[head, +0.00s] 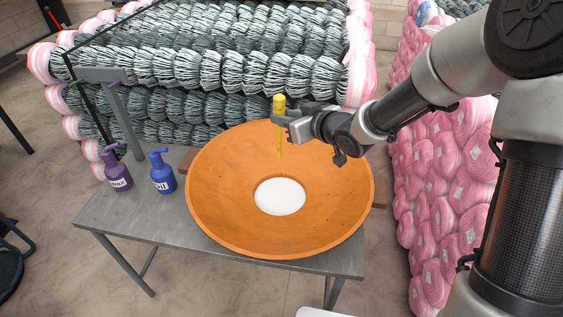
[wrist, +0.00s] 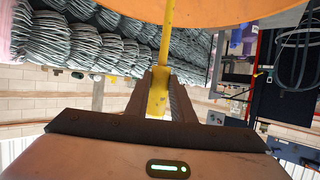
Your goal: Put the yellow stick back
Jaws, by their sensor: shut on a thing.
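The yellow stick (head: 279,103) is upright in my gripper (head: 284,118), with a thick handle at the top and a thin shaft pointing down. My gripper is shut on the handle, above the back part of the orange bowl (head: 225,205). In the wrist view the stick (wrist: 157,92) sits between the two fingers of my gripper (wrist: 160,85), and its thin shaft runs toward the bowl's orange underside or rim (wrist: 220,10). The shaft's lower end shows in front of the bowl's inner wall; I cannot tell whether it touches. The bowl has a white round centre (head: 279,196).
The bowl rests on a grey metal table (head: 150,215). A purple bottle (head: 117,170) and a blue bottle (head: 161,172) stand at the table's left, near a grey metal post (head: 125,115). Stacked wire rolls (head: 220,70) fill the back; pink-wrapped rolls (head: 440,190) stand at the right.

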